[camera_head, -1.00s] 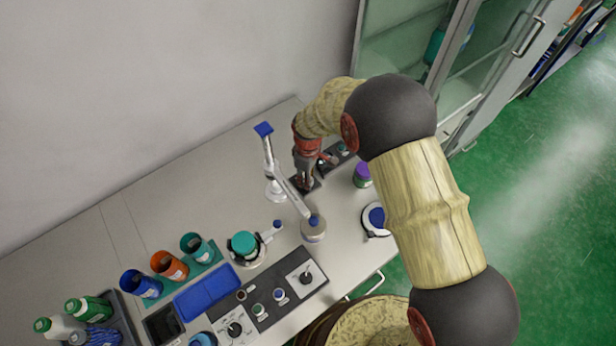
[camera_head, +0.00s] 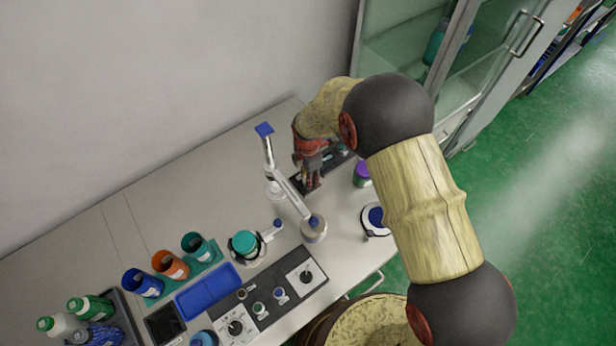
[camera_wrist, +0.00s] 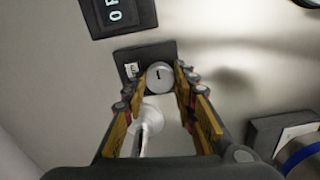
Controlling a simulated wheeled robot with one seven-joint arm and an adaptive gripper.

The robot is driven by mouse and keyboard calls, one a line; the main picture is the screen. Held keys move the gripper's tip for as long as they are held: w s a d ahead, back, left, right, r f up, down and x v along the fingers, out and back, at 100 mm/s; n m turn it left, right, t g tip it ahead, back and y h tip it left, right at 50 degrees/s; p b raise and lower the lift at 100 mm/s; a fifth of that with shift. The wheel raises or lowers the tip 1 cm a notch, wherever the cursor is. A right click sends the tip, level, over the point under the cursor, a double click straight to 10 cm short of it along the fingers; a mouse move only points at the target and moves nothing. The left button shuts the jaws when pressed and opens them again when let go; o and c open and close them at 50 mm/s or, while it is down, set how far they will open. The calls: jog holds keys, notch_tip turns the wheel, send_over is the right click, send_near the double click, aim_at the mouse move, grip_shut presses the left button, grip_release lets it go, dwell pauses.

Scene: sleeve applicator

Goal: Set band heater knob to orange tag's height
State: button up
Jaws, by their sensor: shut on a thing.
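My gripper (camera_head: 312,184) is over a dark panel at the back of the bench, behind the white stand arm. In the wrist view my gripper (camera_wrist: 160,88) has its yellow-padded fingers on either side of a round silver knob (camera_wrist: 160,77) with a dark mark. The knob sits on a small dark plate (camera_wrist: 129,56) with a white label, and the jaws are shut on it. I cannot tell if this is the band heater knob. A pale, shiny piece (camera_wrist: 150,125) shows between the fingers; its nature is unclear. I cannot make out an orange tag.
The white stand (camera_head: 288,187) with blue caps is close left of my gripper. A purple-lidded jar (camera_head: 361,175) stands to the right. A control panel (camera_head: 270,300) with dials is at the front, beside a blue tray (camera_head: 208,291) and coloured cups. A dark display (camera_wrist: 118,14) lies beyond the knob.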

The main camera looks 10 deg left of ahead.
jog(key=shift+n, duration=2.2)
jog(key=o, duration=1.1)
jog(key=shift+o, duration=0.2)
notch_tip(320, 180, up, 12)
